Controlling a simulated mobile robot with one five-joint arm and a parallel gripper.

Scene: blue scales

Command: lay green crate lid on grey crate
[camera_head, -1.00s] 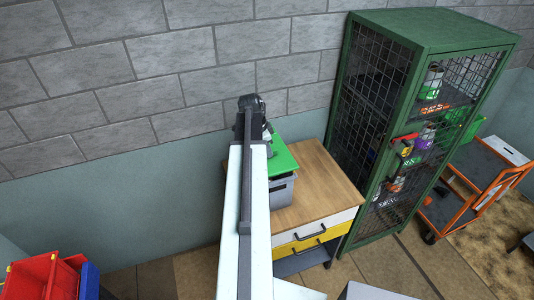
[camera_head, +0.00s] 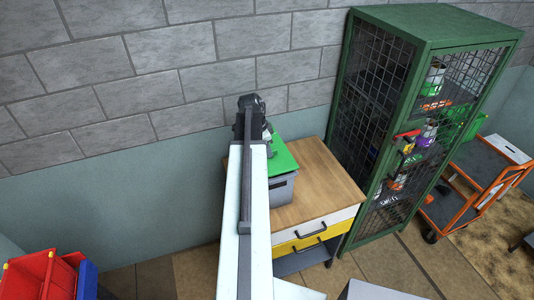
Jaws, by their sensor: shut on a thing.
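The green crate lid (camera_head: 284,156) is a flat green panel at the grey crate on the wooden-topped cabinet. The grey crate (camera_head: 283,189) stands at the left end of the cabinet top, its left part hidden behind my arm. The lid lies over the crate's top; I cannot tell whether it touches the rim all round. My gripper (camera_head: 266,137) is at the lid's far left edge, shut on the lid. Its fingertips are mostly hidden by my arm.
The wooden cabinet top (camera_head: 322,181) is clear right of the crate. A green mesh locker (camera_head: 392,140) stands close to the cabinet's right. An orange trolley (camera_head: 470,190) is farther right. Red bins (camera_head: 40,275) sit at lower left. A block wall is behind.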

